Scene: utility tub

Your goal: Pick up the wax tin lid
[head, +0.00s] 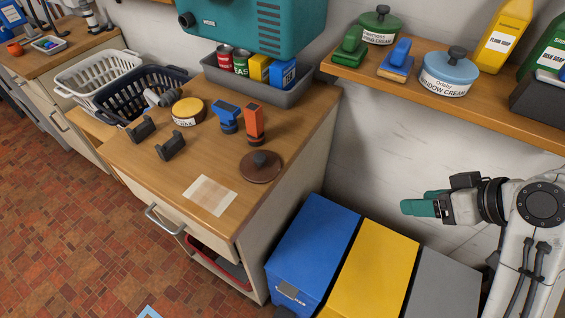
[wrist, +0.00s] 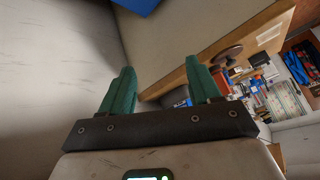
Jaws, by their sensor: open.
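A round brown lid with a dark knob (head: 261,165), which looks like the wax tin lid, lies on the wooden counter near its right edge. It seems to show in the wrist view too (wrist: 228,56). An open tin with a yellowish top and partly readable label (head: 187,111) stands farther back left on the counter. My gripper (head: 405,206) is at the right, well away from the lid, in the air beside the wall. In the wrist view its teal fingers (wrist: 160,70) are apart with nothing between them.
Blue and orange handled tools (head: 254,122) stand behind the lid, and black brackets (head: 171,147) and a pale patch (head: 210,194) lie to its left. A grey tray (head: 285,92) holds cans. Blue and yellow bins (head: 370,270) stand below; a shelf (head: 500,101) is above my gripper.

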